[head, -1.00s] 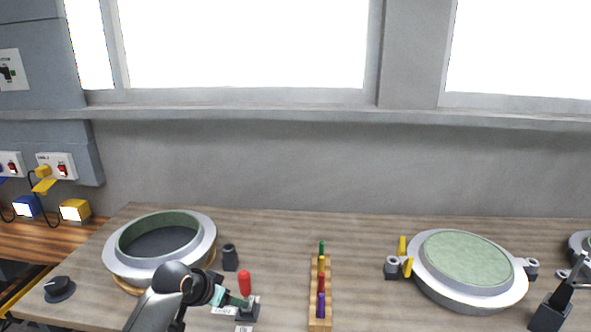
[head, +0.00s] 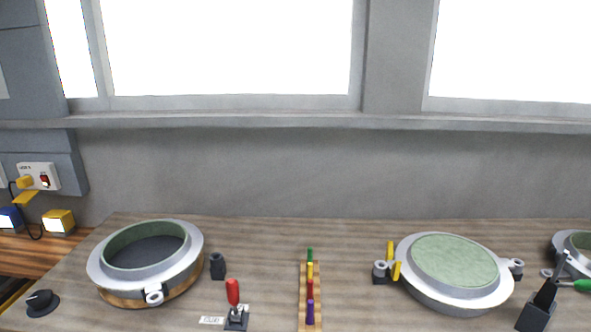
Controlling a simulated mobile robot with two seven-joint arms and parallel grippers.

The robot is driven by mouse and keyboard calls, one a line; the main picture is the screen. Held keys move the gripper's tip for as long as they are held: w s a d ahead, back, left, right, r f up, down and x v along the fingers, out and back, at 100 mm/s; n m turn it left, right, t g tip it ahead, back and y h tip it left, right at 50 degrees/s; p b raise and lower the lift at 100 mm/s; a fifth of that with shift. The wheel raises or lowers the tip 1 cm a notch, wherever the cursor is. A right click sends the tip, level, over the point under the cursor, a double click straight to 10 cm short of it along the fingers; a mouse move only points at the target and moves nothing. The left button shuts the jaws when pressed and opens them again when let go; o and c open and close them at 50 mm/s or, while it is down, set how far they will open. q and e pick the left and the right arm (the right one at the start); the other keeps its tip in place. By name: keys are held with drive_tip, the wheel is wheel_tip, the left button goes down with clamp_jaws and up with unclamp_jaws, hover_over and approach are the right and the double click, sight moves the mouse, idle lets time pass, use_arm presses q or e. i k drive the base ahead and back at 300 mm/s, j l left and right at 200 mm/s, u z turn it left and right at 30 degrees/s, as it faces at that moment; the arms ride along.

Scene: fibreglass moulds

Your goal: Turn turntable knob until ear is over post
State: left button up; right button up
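A grey round mould (head: 98,272) with a green inner wall and a dark floor sits on a wooden turntable (head: 122,299) at the left. Its ear (head: 154,294), a pale lug with a hole, points to the front right. A short dark post (head: 217,266) stands on the bench to the right of the mould. The ear is apart from the post, in front and to the left of it. A black turntable knob (head: 42,302) with a light mark is at the bench's left front. Neither gripper is in view.
A red-handled clamp (head: 233,293) stands in front of the post, beside a small label (head: 211,320). A wooden rack (head: 303,291) holds several coloured pieces. Another mould (head: 409,281) with a green top and yellow clamp (head: 391,260) sits right. A black holder (head: 537,312) is at the front right.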

sight(41, 299)
drive_tip(key=u, duration=1.55)
